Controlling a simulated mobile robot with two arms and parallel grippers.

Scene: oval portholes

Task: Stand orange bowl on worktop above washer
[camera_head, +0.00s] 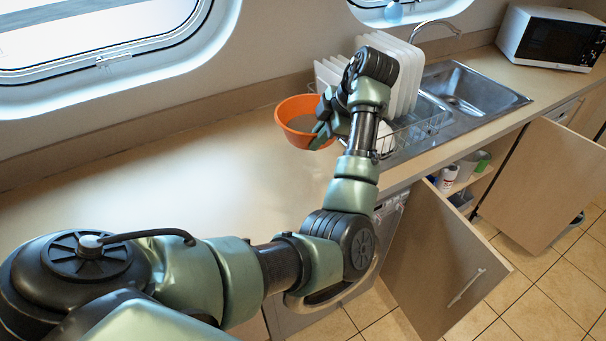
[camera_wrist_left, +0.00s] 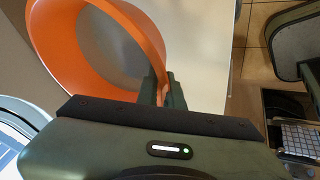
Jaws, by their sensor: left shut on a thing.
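The orange bowl (camera_head: 298,139) is upright or nearly so, over the worktop (camera_head: 215,185) just left of the dish rack. I cannot tell whether its base touches the surface. My left gripper (camera_head: 324,130) is shut on the bowl's right rim. In the left wrist view the bowl (camera_wrist_left: 45,45) fills the upper left, its wall between the fingers (camera_wrist_left: 162,88). The washer (camera_head: 390,208) is under the worktop, mostly hidden behind my left arm. My right gripper is not in view.
White plates (camera_head: 403,80) stand in a wire rack (camera_head: 425,125) beside the bowl. A steel sink (camera_head: 465,90) and microwave (camera_head: 550,38) are farther right. Cabinet doors (camera_head: 435,265) hang open below. The worktop left of the bowl is clear, with a wall and porthole behind.

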